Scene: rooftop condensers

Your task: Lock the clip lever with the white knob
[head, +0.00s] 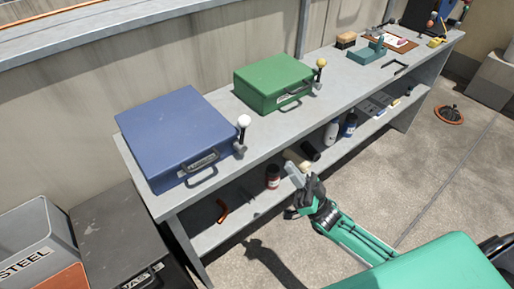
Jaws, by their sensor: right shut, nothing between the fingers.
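The white knob (243,121) tops a clip lever (240,143) at the right front corner of the blue case (178,130). The lever stands roughly upright, with the knob above the case's edge. The blue case lies closed on the bench, its handle facing the front. My right gripper (296,170) is shut and empty. It appears in front of the bench edge, to the right of and lower in the picture than the white knob, apart from it. My left gripper is not in view.
A green case (272,82) with a yellow-knobbed lever (320,66) stands farther along the grey bench (220,97). The lower shelf holds a dark red can (272,177), bottles and tools. A grey bin (32,245) stands at the lower left. Concrete floor (420,165) is open at right.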

